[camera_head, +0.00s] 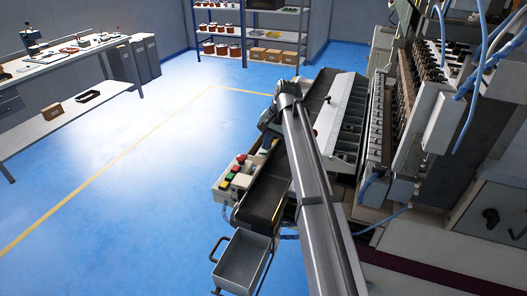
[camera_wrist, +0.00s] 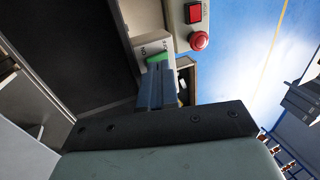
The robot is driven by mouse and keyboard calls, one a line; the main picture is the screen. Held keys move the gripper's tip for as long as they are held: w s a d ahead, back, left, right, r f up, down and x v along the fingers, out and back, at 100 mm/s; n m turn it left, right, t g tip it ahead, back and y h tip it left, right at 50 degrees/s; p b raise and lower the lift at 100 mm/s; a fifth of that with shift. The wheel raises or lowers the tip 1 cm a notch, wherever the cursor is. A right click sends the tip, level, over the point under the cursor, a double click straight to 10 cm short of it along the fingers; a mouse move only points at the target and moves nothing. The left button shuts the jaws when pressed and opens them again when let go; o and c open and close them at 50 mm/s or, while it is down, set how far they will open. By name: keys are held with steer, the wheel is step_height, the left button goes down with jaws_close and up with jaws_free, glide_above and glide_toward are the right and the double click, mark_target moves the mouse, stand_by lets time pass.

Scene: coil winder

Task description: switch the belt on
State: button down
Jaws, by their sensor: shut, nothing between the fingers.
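The fingertips are small and hard to make out there.
A control box (camera_head: 236,176) with coloured buttons stands at the belt's near left. A grey bin (camera_head: 242,262) hangs at the belt's near end. The winding machine (camera_head: 400,100) stands to the right. Open blue floor (camera_head: 140,180) lies to the left.

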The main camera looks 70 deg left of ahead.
steer(key=shift+f, duration=0.55)
stand_by(0.4)
steer(key=shift+r, duration=3.55)
